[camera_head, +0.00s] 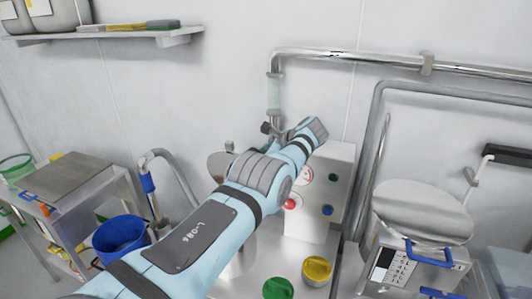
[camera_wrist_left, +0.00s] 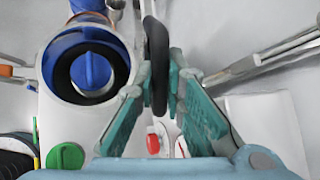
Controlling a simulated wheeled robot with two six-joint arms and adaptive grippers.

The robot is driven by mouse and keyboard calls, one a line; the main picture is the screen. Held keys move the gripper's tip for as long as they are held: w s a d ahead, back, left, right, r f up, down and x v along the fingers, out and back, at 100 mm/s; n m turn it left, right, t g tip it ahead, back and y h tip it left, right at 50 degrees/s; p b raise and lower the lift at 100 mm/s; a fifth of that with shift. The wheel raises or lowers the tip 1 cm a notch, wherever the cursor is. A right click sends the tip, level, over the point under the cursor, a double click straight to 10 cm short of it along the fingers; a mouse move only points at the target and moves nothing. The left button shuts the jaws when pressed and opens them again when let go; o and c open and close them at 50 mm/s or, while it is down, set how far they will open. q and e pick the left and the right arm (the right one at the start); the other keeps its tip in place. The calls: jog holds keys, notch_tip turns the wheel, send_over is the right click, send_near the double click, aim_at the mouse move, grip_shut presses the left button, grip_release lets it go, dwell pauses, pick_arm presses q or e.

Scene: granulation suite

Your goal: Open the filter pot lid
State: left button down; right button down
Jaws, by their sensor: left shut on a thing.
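In the left wrist view the teal fingers of my left gripper (camera_wrist_left: 160,72) are closed on a dark, curved, narrow piece (camera_wrist_left: 155,50) seen edge-on. I cannot tell for sure whether it is the lid's rim or a handle. Left of the fingers is a round pot (camera_wrist_left: 47,78) with a blue ring and a dark opening, with blue parts showing inside. In the head view my left arm covers the fingers and most of the pot. A grey round plate (camera_head: 220,164) shows just left of the arm. My right gripper is not in view.
A white control box (camera_head: 338,185) with red and blue buttons stands behind my arm. Green (camera_head: 278,288) and yellow (camera_head: 317,269) round knobs are in front. A large round lid (camera_head: 420,213) with a blue handle is at right. A blue bucket (camera_head: 120,240) is at left.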

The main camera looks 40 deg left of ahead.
pick_arm(q)
jog(key=shift+w, duration=0.15)
jog(key=c, duration=1.7)
grip_release()
jog(key=shift+s, duration=0.25)
jog(key=shift+o, duration=0.2)
